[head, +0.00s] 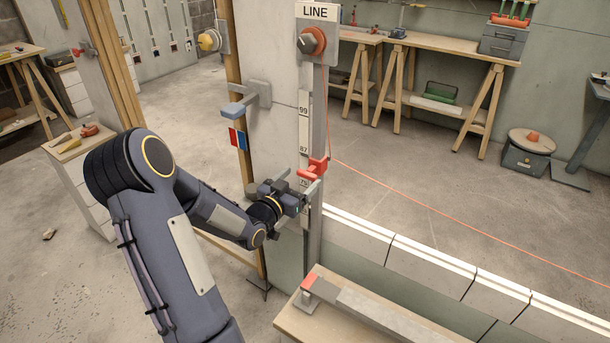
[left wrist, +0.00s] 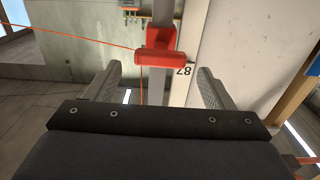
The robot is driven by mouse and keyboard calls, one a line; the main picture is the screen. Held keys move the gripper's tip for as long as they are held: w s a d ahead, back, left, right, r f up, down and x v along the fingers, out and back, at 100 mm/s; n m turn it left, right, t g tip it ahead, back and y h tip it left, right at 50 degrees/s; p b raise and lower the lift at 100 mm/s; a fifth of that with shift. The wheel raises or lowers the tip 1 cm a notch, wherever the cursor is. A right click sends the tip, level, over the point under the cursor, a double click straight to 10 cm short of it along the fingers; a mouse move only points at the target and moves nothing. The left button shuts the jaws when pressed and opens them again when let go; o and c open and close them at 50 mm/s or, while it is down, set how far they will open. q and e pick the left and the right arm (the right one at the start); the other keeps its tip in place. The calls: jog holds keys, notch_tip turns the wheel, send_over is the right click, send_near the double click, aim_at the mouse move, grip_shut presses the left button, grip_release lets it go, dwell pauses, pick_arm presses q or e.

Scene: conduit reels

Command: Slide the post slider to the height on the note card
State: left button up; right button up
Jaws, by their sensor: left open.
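The red post slider (head: 314,168) sits on the grey upright post (head: 318,120), just above the 75 mark and below the 87 mark on the white number scale (head: 304,122). In the left wrist view the slider (left wrist: 158,54) shows between and beyond the fingertips, next to an upside-down 87. My left gripper (head: 299,185) is open and empty, close to the slider, with its fingers to either side in the wrist view (left wrist: 157,82). I see no gap closed on the slider. I cannot make out a note card. My right gripper is not in view.
An orange line runs from the slider to the right. A grey bracket (head: 246,98) juts from the wall panel left of the post. A bench (head: 290,320) stands below; a block wall (head: 430,263) runs right.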

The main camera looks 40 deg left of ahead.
pick_arm(q)
jog(key=s, duration=0.3)
jog(key=shift+s+d, duration=0.2)
jog(key=shift+s, duration=0.15)
